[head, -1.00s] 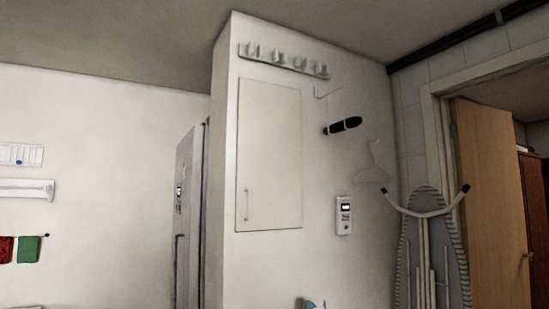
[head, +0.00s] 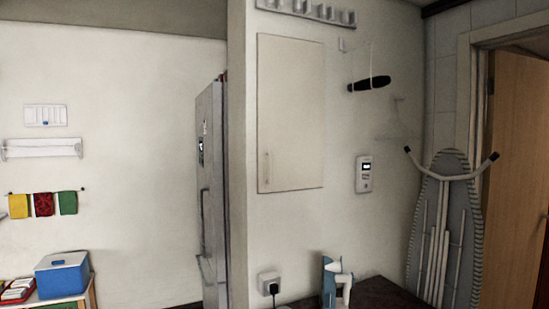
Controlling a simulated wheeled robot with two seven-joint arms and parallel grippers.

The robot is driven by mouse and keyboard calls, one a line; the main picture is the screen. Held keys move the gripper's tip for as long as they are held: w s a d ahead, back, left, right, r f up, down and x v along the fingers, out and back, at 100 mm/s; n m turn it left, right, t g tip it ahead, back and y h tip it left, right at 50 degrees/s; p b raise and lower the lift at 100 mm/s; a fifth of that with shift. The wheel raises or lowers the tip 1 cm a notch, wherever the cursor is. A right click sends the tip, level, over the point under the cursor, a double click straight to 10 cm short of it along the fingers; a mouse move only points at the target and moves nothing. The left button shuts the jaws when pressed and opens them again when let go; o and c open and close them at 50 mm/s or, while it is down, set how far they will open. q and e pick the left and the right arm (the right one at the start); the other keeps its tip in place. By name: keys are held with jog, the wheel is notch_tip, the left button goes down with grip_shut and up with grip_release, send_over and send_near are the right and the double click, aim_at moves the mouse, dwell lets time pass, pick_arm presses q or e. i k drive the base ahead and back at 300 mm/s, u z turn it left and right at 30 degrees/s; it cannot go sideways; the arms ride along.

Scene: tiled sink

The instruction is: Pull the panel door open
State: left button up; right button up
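The panel door (head: 291,110) is a flat, cream-white rectangle on the wall, right of the fridge. It looks closed, flush with the wall. A slim vertical handle (head: 266,169) sits near its lower left corner. Neither of my grippers shows in the head view, so their distance from the door cannot be told.
A counter (head: 385,293) below the door holds a blue and white appliance (head: 336,284), beside a wall plug (head: 269,284). An ironing board (head: 445,230) leans at the right near a wooden door (head: 515,180). The fridge (head: 211,190) stands left. A blue box (head: 62,275) sits lower left.

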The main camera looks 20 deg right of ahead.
aim_at(291, 80)
jog(key=z, duration=0.65)
jog(key=i, duration=0.65)
jog(key=z, duration=0.65)
jog(key=i, duration=0.8)
jog(key=u, duration=0.2)
